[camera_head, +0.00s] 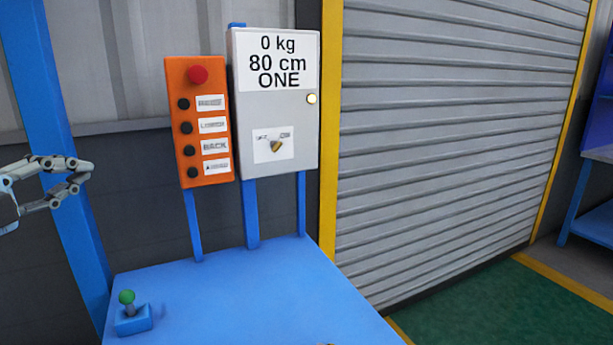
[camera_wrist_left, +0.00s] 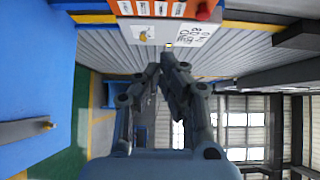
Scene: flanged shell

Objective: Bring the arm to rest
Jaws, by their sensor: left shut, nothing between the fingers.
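My left gripper (camera_head: 82,172) shows at the left edge of the head view, in front of a blue post. It is shut and holds nothing. In the left wrist view its two fingers (camera_wrist_left: 163,68) meet near the middle of the picture. It is to the left of the orange button panel (camera_head: 199,122) and touches nothing that I can see. My right gripper is in neither view.
A grey box (camera_head: 304,135) with a sign and a brass-coloured knob (camera_head: 276,146) stands behind the blue table (camera_head: 245,290). A green-topped lever (camera_head: 127,297) sits at the table's front left. The rest of the visible tabletop is mostly clear. A roller shutter (camera_head: 450,130) stands right.

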